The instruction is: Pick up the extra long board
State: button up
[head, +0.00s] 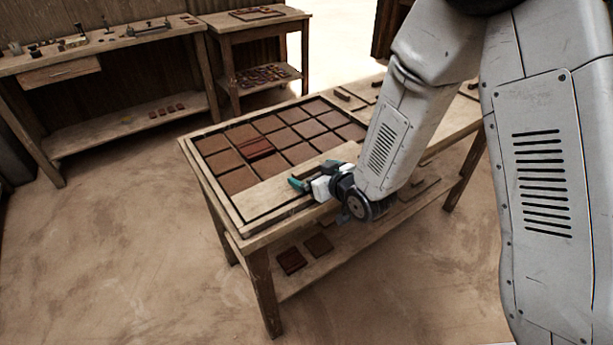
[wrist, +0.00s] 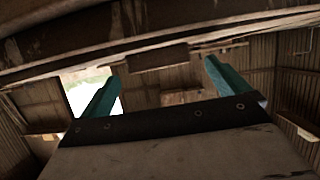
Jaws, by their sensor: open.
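A pale long board (head: 268,196) lies flat along the near side of the tile grid on the work table, in the head view. I take it for the extra long board; its right part is hidden behind my arm and gripper. My gripper (head: 303,183), with teal fingers, is at the near edge of the table beside the board. Whether it touches the board is not clear. In the wrist view the two teal fingers (wrist: 167,82) stand wide apart, with nothing held between them. The board cannot be made out surely in that view.
Reddish tiles (head: 285,128) fill a grid on the table (head: 240,236). Dark tiles (head: 291,260) lie on its lower shelf. A workbench (head: 105,47) and a small side table (head: 255,22) stand at the back. The floor on the left is clear.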

aim_at(308, 169)
jog(key=x, duration=0.4)
jog(key=shift+w+a+f, duration=0.1)
jog(key=shift+w+f, duration=0.05)
jog(key=shift+w, duration=0.15)
jog(key=shift+c, duration=0.3)
jog(key=c, duration=1.2)
